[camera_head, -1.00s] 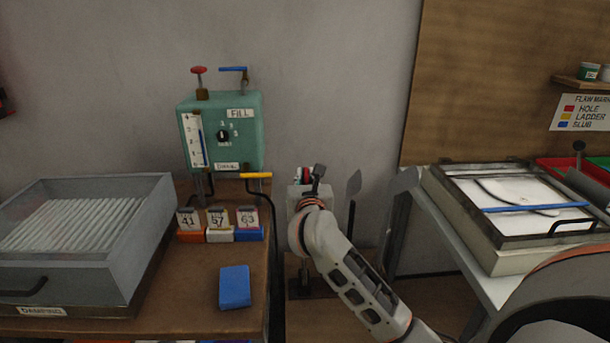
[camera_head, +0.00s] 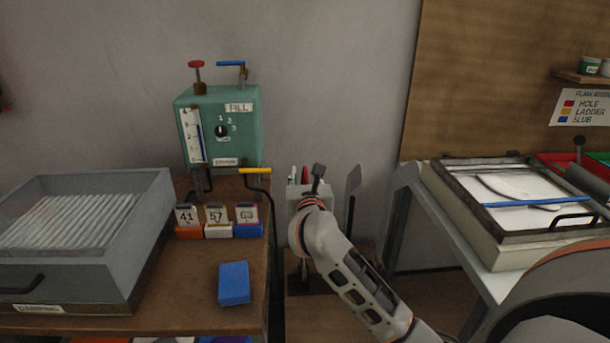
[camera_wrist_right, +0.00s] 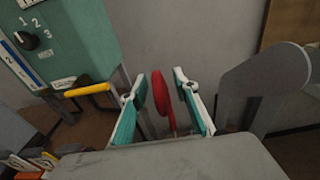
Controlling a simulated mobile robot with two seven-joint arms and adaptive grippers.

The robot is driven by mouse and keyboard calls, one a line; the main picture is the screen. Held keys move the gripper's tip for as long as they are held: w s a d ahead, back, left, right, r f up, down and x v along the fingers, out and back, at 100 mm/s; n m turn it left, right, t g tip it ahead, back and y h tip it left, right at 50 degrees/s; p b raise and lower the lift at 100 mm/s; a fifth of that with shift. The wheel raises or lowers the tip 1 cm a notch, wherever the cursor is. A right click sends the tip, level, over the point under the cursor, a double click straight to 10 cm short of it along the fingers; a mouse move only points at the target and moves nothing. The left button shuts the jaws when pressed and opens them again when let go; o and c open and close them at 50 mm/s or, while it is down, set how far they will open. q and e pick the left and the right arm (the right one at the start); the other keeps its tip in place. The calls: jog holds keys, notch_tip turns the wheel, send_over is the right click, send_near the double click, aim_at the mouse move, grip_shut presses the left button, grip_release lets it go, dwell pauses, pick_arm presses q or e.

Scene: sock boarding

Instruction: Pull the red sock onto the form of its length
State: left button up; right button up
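A narrow red thing (camera_wrist_right: 161,90), apparently the red sock, stands upright between the fingers of my right gripper (camera_wrist_right: 163,98) in the right wrist view. Gaps show on both sides of it, so the gripper is open around it. Whether a form is inside the red cannot be told. In the head view the right gripper (camera_head: 304,178) is largely behind its own wrist, with a bit of red between its fingers. A grey, flat form (camera_head: 352,185) stands right of it, and a large one shows in the wrist view (camera_wrist_right: 262,88). My left gripper is out of view.
A green steam box (camera_head: 220,128) with a yellow-handled lever (camera_head: 256,171) stands left of the gripper. Tags 41, 57 and 63 (camera_head: 216,216), a blue block (camera_head: 234,284) and a grey tray (camera_head: 100,265) are on the brown table. A light-topped frame (camera_head: 510,205) is at right.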

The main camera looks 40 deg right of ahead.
jog(key=v, duration=1.1)
jog(key=shift+s+a, duration=0.2)
jog(key=shift+s, duration=0.15)
